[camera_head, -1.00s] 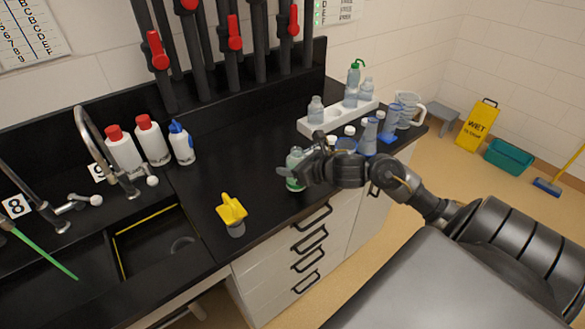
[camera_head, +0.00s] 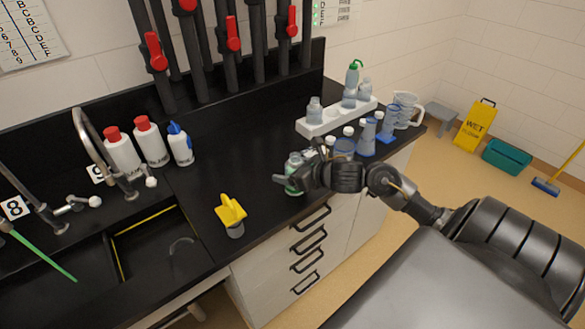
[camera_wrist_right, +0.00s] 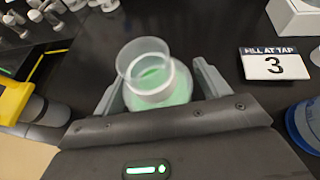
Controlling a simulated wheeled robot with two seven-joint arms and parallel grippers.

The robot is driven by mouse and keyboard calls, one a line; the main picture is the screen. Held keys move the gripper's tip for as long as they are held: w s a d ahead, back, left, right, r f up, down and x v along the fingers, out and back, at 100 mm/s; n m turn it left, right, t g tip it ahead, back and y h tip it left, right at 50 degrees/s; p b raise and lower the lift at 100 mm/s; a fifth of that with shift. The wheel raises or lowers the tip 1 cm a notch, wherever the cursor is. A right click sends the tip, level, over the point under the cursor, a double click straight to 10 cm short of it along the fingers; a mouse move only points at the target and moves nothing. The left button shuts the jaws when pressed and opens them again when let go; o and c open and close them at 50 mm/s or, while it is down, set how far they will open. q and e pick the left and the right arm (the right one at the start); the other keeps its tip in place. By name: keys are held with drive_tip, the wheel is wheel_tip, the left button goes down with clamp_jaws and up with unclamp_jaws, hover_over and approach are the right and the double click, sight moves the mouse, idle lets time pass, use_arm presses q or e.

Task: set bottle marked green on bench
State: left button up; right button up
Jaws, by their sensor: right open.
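A clear bottle with green in its lower part (camera_head: 295,161) stands upright on the black bench (camera_head: 205,194), near its front edge. In the right wrist view the bottle (camera_wrist_right: 162,92) shows its round open mouth and pale green contents. My right gripper (camera_head: 287,180) is around the bottle at bench level. Its fingers are open, one on each side of the bottle, with a narrow gap visible. The hand hides part of the bottle in the head view. My left gripper is not in view.
A yellow-topped item (camera_head: 231,210) stands left of the bottle, by the sink (camera_head: 160,245). A white rack (camera_head: 340,117) with bottles, blue-based flasks (camera_head: 367,137) and a jug (camera_head: 405,110) are to the right. Open bench lies behind.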

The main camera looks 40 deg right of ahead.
drive_tip(key=shift+r, duration=0.15)
drive_tip(key=b+v, duration=0.1)
drive_tip(key=v, duration=1.1)
